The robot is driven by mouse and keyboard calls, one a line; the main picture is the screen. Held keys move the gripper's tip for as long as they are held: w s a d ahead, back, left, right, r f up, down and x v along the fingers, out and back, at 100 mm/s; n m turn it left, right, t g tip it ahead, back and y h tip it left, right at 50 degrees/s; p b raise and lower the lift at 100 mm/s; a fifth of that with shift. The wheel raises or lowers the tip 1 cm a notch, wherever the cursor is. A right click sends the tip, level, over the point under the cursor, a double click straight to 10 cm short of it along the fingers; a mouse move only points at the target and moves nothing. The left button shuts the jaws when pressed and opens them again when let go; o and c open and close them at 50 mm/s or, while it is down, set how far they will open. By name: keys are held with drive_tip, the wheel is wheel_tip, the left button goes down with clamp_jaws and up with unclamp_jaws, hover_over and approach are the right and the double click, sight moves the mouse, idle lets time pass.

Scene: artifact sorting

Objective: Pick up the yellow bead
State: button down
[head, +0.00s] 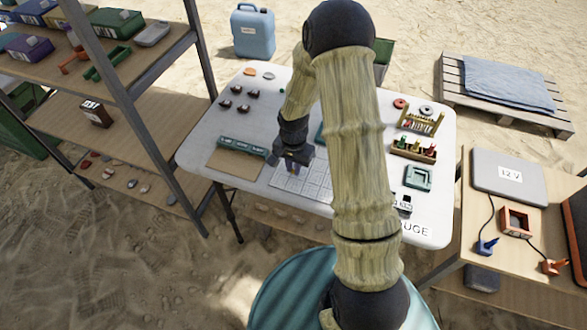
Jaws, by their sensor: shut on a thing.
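My gripper (292,167) points down over the white table (233,105), at the left end of a pale gridded sheet (314,182). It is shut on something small. The thing between the fingers is too small and dark to make out, so I cannot tell its colour. I see no yellow bead lying free on the table. My own arm hides the middle of the table.
A green compartment tray (243,147) and a brown mat (235,164) lie left of the gripper. Several dark pieces sit at the table's back left. Wooden racks (414,148) stand on the right. A shelf (150,75) rises at left.

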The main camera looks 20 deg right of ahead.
wheel_tip(320, 180, up, 9)
idle(0.3)
idle(0.5)
drive_tip(key=f+n, duration=0.1)
drive_tip(key=n, duration=0.1)
drive_tip(key=w+f+n, duration=0.1)
drive_tip(key=f+n, duration=0.3)
drive_tip(key=shift+w+a+n, duration=0.15)
drive_tip(key=shift+w+n, duration=0.15)
drive_tip(key=shift+w+f+n, duration=0.15)
drive_tip(key=shift+f+n, duration=0.45)
drive_tip(key=shift+n, duration=0.2)
drive_tip(key=shift+a, duration=0.15)
